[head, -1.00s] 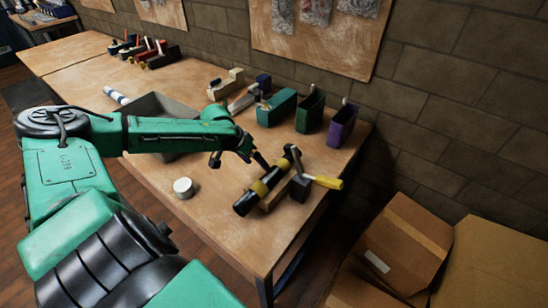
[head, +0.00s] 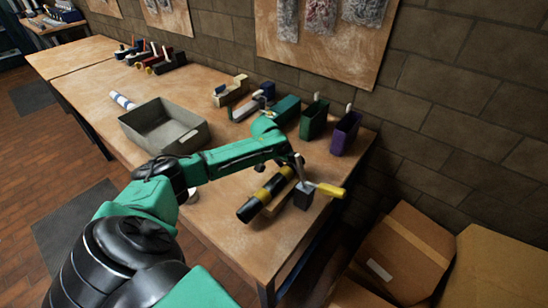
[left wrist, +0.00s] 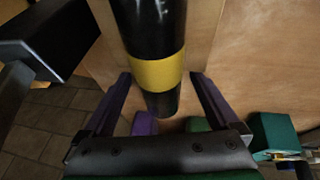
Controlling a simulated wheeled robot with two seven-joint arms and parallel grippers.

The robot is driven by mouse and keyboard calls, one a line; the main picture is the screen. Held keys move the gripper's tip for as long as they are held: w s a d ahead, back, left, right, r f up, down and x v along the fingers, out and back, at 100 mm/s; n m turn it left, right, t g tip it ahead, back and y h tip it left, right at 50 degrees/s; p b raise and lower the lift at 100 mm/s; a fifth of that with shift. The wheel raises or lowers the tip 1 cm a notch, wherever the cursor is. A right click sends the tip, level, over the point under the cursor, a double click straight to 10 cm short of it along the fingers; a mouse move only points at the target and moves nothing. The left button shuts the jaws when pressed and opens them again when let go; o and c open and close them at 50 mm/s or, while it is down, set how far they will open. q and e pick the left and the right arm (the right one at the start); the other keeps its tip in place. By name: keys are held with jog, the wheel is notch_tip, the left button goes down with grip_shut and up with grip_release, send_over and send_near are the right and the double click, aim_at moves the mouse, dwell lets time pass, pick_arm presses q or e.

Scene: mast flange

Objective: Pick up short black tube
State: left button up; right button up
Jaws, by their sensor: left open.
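The short black tube (head: 250,208) has yellow bands and lies at a slant on a wooden support near the table's front right. My left gripper (head: 292,162) is over the tube's far end, and my arm partly hides that end. In the left wrist view the tube (left wrist: 150,25) runs down between the two open fingers of my left gripper (left wrist: 160,78). One yellow band lies level with the fingertips. I cannot tell whether either finger touches the tube. My right gripper is not in view.
A dark block (head: 303,196) with a yellow-handled tool (head: 328,189) stands right beside the tube. A grey tray (head: 145,131) lies to the left. Green (head: 313,122) and purple (head: 345,134) holders stand by the wall. Cardboard boxes (head: 405,250) are at the right.

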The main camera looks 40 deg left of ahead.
pick_arm(q)
jog(key=shift+s+r, duration=0.1)
grip_shut()
